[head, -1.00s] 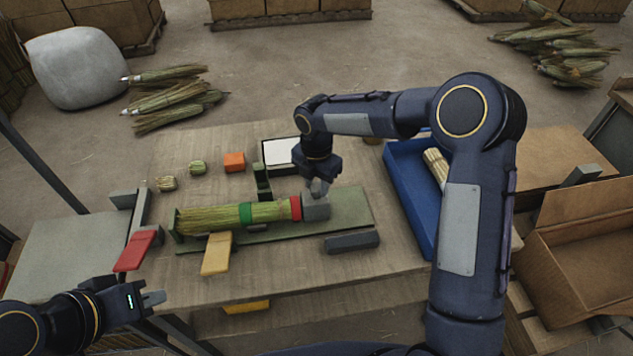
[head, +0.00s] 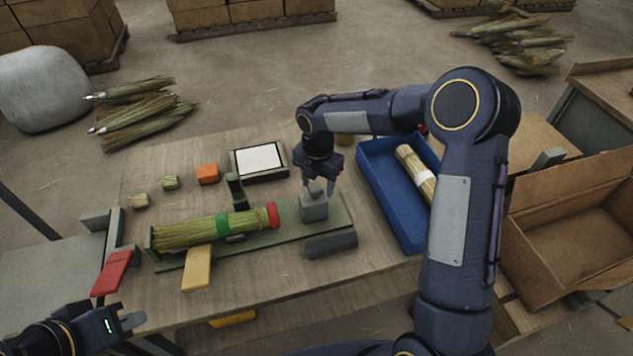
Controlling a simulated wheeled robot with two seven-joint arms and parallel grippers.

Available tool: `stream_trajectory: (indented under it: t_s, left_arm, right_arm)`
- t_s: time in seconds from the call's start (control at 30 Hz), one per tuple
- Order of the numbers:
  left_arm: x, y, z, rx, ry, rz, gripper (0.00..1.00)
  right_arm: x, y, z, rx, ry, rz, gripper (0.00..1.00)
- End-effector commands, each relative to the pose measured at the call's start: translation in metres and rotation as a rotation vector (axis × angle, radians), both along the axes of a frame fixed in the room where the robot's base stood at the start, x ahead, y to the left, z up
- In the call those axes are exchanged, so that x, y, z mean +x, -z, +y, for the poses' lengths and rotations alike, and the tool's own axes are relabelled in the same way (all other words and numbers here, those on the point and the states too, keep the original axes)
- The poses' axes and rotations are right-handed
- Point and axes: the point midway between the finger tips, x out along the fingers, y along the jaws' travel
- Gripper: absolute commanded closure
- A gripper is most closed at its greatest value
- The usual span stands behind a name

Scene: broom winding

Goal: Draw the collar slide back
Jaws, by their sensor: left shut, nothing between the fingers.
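The collar slide, a grey block with a small knob on top (head: 314,208), sits on the green bed (head: 343,218). A clear gap separates it from the red collar (head: 272,215) at the end of the straw bundle (head: 190,233). The bundle lies along the bed with a green band (head: 222,225) around it. My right gripper (head: 320,188) is right over the slide, its fingers apart on either side of the knob; contact is hard to see. My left gripper (head: 131,321) is shut and empty at the lower left, off the table.
A blue tray (head: 372,192) with a white-banded bundle (head: 416,172) stands to the right. A dark grey bar (head: 331,245) lies in front of the bed. Red (head: 111,273) and yellow (head: 197,268) paddles stick out at the front left.

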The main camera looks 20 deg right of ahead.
Motion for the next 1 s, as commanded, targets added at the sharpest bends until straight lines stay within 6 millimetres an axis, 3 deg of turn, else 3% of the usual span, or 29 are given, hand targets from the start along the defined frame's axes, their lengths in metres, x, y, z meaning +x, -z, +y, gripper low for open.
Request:
stream_trajectory:
  t_s: [0.27,0.7,1.0]
  left_arm:
    - [0.0,0.002,0.0,0.0,0.0,0.0,1.0]
    - [0.0,0.009,0.0,0.0,0.0,0.0,1.0]
    - [0.0,0.009,0.0,0.0,0.0,0.0,1.0]
  right_arm:
    - [0.001,-0.009,0.002,0.003,-0.001,-0.003,0.47]
    - [0.0,-0.073,0.001,0.001,-0.001,-0.002,0.47]
    - [0.0,-0.078,0.0,0.001,0.0,0.001,0.47]
